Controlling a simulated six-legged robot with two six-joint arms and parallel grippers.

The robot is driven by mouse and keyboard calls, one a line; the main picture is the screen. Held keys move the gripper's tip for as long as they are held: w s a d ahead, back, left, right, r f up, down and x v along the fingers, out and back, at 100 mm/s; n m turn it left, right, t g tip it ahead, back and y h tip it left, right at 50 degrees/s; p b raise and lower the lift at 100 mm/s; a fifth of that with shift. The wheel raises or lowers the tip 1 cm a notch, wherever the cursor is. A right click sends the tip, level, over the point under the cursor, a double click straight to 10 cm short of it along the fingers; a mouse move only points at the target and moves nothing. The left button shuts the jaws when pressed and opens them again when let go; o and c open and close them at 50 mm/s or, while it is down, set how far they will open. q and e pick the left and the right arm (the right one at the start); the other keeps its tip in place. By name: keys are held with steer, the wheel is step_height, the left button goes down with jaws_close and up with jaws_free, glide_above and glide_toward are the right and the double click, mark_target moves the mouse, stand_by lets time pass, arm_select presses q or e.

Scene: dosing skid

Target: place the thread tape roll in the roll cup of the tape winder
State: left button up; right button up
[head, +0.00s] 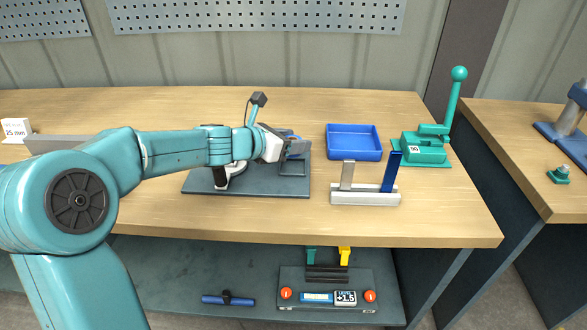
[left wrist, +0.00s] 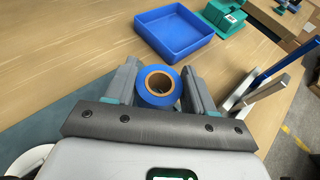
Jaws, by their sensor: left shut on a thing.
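The thread tape roll (left wrist: 160,84) is blue with a brown cardboard core and sits between the fingers of my left gripper (left wrist: 160,88) in the left wrist view. My left gripper (head: 294,147) is shut on it; in the head view only a small blue part of the roll shows. The gripper is above the right part of a dark grey base plate (head: 255,189), which looks like the tape winder's base. A black and white upright part (head: 222,176) stands on it, partly behind my arm. I cannot make out the roll cup. My right gripper is not in view.
A blue tray (head: 354,154), empty, lies right of the plate. A white holder (head: 365,198) with grey and blue uprights stands in front of it. A green lever press (head: 425,147) is farther right. A lower shelf (head: 180,275) holds a blue tool and a device with a display.

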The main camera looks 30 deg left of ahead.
mark_target(293, 168)
arm_select(q)
step_height(293, 168, down, 4)
steer(key=shift+w+d+f+b, duration=0.1)
steer(key=shift+b, duration=1.1)
steer(key=shift+w+f, duration=0.1)
steer(key=shift+f, duration=0.3)
steer(key=shift+r, duration=0.1)
steer(key=o, duration=0.7)
steer(key=shift+c, duration=0.2)
steer(key=o, duration=0.4)
steer(key=shift+c, duration=0.2)
